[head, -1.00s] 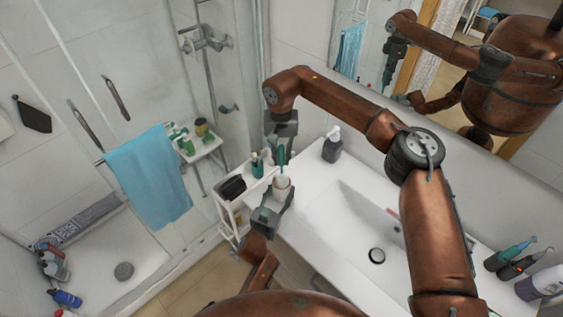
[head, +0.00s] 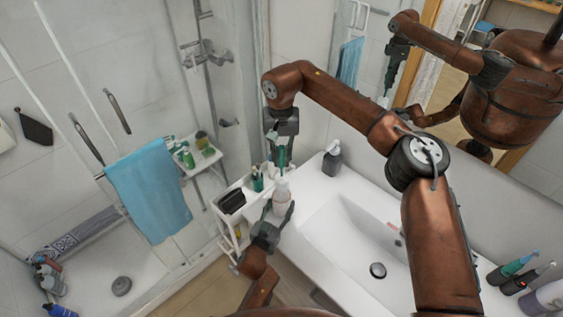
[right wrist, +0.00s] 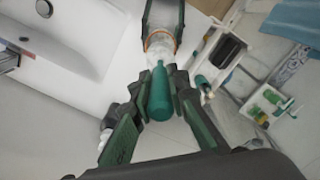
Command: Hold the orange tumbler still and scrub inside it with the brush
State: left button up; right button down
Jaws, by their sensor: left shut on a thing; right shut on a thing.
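The tumbler (head: 281,190) looks pale and see-through in the head view. In the right wrist view it shows an orange rim (right wrist: 158,40). My left gripper (head: 277,207) is shut on it from below and holds it upright beside the sink. My right gripper (head: 281,155) is directly above, pointing down, shut on the brush's green handle (right wrist: 160,95). The brush's lower end is at the tumbler's mouth and seems to reach inside; how deep, I cannot tell. The bristles are mostly hidden.
A white cart (head: 240,205) with bottles and a black item stands close left of the grippers. A soap dispenser (head: 332,158) stands on the white sink counter (head: 322,195) to the right. A mirror is behind. The basin (head: 350,235) is mostly empty.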

pick_arm(q)
jog(key=o, duration=1.2)
jog(key=shift+o, duration=0.2)
jog(key=v, duration=1.2)
